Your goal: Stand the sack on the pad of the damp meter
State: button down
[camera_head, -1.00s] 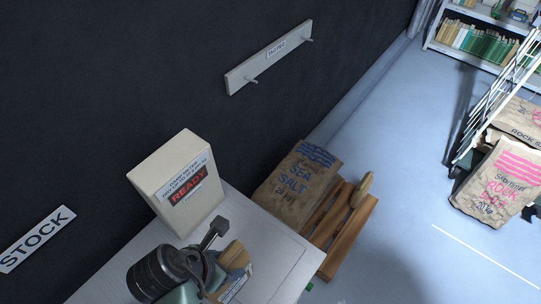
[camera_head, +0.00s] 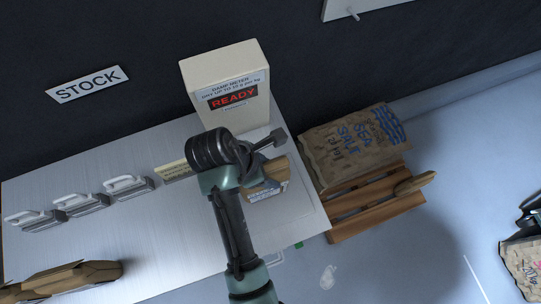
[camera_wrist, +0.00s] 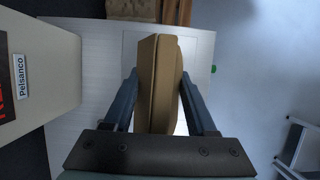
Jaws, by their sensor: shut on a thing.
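The damp meter (camera_head: 228,92) is a cream box at the back of the bench, and its red display reads READY. Its pad (camera_head: 306,207) looks like a pale square plate in front of it; the plate's outline also shows in the wrist view (camera_wrist: 200,48). My gripper (camera_wrist: 160,76) is shut on a small tan sack (camera_wrist: 158,88), with one finger on each side. In the head view the sack (camera_head: 277,170) appears over the pad area, partly hidden by my wrist, with a white label low on it. I cannot tell whether its base touches the pad.
Several things share the bench (camera_head: 150,245): handled metal pieces (camera_head: 85,204), a small card (camera_head: 172,171) and brown sacks (camera_head: 75,278) at the front left. A sea salt sack (camera_head: 352,145) lies on a wooden pallet (camera_head: 375,212) beyond the bench's right edge.

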jog(key=shift+w+f, duration=0.1)
jog(key=shift+f, duration=2.75)
jog(key=shift+c, duration=1)
grip_release()
jog(key=shift+f, duration=0.1)
